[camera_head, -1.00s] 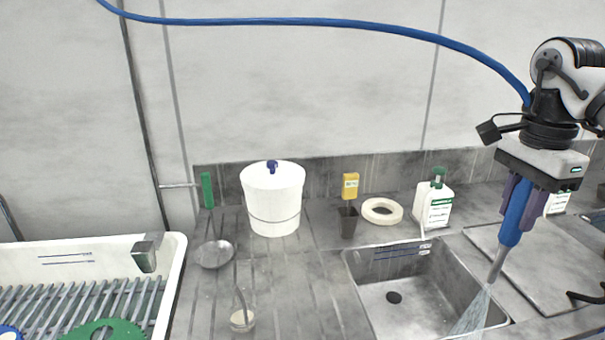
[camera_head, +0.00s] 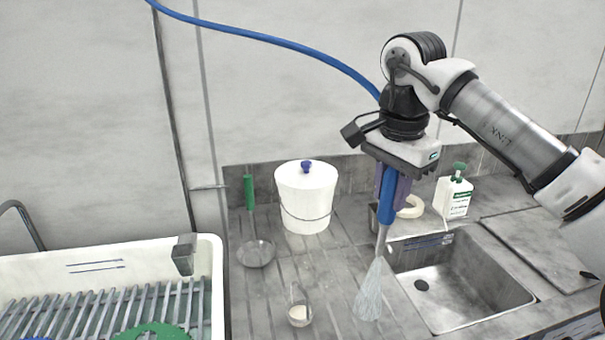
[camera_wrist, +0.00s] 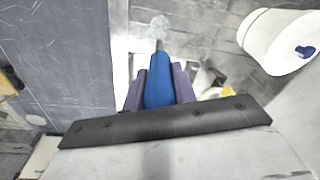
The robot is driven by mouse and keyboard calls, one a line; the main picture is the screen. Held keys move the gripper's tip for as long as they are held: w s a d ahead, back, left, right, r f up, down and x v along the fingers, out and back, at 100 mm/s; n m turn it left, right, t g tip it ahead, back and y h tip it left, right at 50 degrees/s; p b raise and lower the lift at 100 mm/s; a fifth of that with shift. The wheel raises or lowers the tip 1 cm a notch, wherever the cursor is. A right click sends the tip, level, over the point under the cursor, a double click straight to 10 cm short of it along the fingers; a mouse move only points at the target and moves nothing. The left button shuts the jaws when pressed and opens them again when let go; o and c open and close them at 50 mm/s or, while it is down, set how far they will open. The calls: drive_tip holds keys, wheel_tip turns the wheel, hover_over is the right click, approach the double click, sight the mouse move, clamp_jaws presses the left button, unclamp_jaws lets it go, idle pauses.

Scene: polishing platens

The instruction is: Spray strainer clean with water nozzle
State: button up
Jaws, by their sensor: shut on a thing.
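My gripper (camera_head: 390,188) is shut on the blue water nozzle (camera_head: 386,205), which points down with its hose rising behind. In the wrist view the nozzle (camera_wrist: 158,86) sits between my purple fingers. Water fans from its tip onto the drainboard just left of the sink. The strainer (camera_head: 256,254) is a round metal bowl with a green handle (camera_head: 249,190) by the back wall. It lies left of the white lidded bucket, well to the left of the spray. The spray does not touch it.
The sink (camera_head: 465,290) is right of the spray. The white bucket (camera_head: 305,200) stands between strainer and nozzle; a small cup (camera_head: 299,314) is in front of it. A white bottle (camera_head: 453,197) stands behind the sink. A white-rimmed basin (camera_head: 110,250) with a rack is at left.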

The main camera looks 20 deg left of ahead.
drive_tip(key=s+a+f+n, duration=0.1)
drive_tip(key=s+a+n, duration=0.1)
drive_tip(key=a, duration=0.4)
drive_tip(key=s+a+f+n+y+b, duration=0.1)
drive_tip(key=s+a+n, duration=0.1)
drive_tip(key=s+a, duration=0.2)
drive_tip(key=shift+s+a+f+t, duration=0.3)
drive_tip(key=shift+s+a, duration=0.1)
drive_tip(key=shift+a, duration=0.85)
drive_tip(key=shift+r, duration=0.15)
drive_tip(key=shift+r+p, duration=1.9)
drive_tip(key=shift+r, duration=0.55)
wheel_tip(320, 180, up, 4)
drive_tip(key=p, duration=0.2)
drive_tip(key=shift+p, duration=0.4)
